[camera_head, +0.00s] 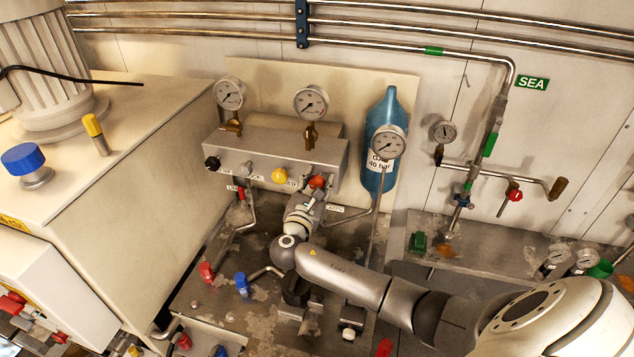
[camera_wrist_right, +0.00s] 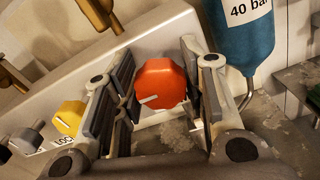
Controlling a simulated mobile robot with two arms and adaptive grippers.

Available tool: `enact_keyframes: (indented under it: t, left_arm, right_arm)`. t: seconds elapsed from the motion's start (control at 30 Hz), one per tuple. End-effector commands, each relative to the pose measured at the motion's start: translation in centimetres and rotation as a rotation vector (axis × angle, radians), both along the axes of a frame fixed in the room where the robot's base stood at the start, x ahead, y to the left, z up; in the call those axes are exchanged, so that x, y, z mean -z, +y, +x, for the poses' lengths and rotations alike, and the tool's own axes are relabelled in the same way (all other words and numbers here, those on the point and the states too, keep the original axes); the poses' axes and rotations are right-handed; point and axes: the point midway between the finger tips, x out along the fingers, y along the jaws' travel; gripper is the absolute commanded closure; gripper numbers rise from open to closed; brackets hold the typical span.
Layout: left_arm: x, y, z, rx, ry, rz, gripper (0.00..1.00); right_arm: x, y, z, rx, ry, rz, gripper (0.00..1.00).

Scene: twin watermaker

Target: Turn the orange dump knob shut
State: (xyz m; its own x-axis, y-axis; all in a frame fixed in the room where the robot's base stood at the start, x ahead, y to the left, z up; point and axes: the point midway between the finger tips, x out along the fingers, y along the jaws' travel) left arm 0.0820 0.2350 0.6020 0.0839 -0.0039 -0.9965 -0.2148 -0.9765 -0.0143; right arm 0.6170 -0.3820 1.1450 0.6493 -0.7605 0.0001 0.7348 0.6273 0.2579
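The orange dump knob (camera_wrist_right: 162,84) is on the front of the grey manifold block. It has several flat sides and a white pointer line that points to the left and slightly down in the right wrist view. In the head view the knob (camera_head: 317,182) shows just beyond my right gripper (camera_head: 312,193). In the right wrist view my right gripper (camera_wrist_right: 160,88) is open, with one finger on each side of the knob. Gaps show between the fingers and the knob, so it does not hold it. My left gripper is not in view.
The manifold (camera_head: 270,150) also carries a yellow knob (camera_head: 279,175), a grey knob (camera_head: 246,168) and a black knob (camera_head: 212,163). Pressure gauges (camera_head: 311,103) stand above it. A blue cylinder (camera_head: 383,120) stands close on the right. A large cream cabinet (camera_head: 120,190) is at left.

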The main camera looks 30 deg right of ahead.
Motion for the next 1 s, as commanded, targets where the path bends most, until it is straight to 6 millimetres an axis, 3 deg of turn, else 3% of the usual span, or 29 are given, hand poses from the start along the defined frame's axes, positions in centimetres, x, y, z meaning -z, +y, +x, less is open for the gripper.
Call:
enact_keyframes:
  t: [0.03,0.17,0.57,1.0]
  left_arm:
    - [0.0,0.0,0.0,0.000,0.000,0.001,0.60]
    - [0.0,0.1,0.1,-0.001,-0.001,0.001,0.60]
    - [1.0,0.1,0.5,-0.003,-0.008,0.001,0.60]
    - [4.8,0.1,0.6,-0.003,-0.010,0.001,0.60]
  right_arm:
    - [0.0,0.0,0.0,0.000,0.000,0.000,0.72]
    - [0.0,0.0,0.0,0.000,0.000,0.000,0.88]
    - [0.3,0.0,0.0,0.000,-0.063,0.057,0.89]
    - [0.7,0.0,-0.1,0.001,-0.345,0.296,0.89]
